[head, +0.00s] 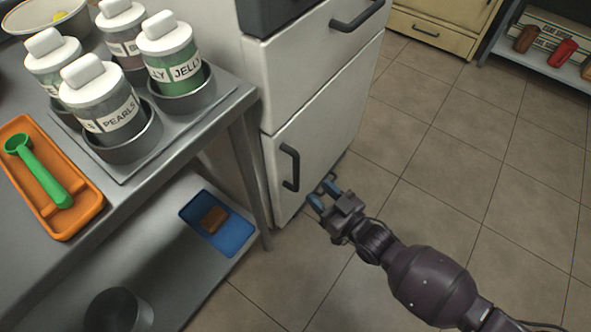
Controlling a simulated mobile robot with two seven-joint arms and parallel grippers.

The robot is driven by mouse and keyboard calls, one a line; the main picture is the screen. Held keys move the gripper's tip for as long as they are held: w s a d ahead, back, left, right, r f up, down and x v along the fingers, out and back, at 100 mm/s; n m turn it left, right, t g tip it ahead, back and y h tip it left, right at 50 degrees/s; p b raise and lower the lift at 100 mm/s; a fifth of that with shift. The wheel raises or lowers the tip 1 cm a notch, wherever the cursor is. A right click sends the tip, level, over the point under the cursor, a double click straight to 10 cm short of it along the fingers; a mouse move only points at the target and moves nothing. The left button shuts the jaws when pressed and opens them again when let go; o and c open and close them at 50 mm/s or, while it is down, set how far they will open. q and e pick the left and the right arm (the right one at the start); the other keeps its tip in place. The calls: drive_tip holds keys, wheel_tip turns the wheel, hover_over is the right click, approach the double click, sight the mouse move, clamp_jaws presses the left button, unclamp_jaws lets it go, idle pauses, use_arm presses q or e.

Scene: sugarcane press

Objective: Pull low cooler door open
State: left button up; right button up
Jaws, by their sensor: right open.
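The low cooler door (325,137) is a white panel at the bottom of a white cabinet, and it looks closed. Its dark vertical bar handle (290,167) is near the door's left edge. My right gripper (322,193) has blue fingertips and is open and empty. In the picture it is just below and to the right of the handle, apart from it. My left gripper is not in view.
A metal table (225,105) at left holds labelled jars (178,62) and an orange tray (75,219) with a green scoop (38,172). Its lower shelf holds a blue tray (232,243). The tiled floor at right is clear.

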sight(298, 175)
drive_tip(key=b+x, duration=0.2)
drive_tip(key=x, duration=0.5)
drive_tip(key=shift+w+a+f, duration=0.2)
drive_tip(key=shift+w+a, duration=0.05)
drive_tip(key=shift+w, duration=0.05)
drive_tip(key=shift+w+a+r, duration=0.15)
drive_tip(key=shift+w+a, duration=0.2)
drive_tip(key=shift+w, duration=0.05)
clamp_jaws()
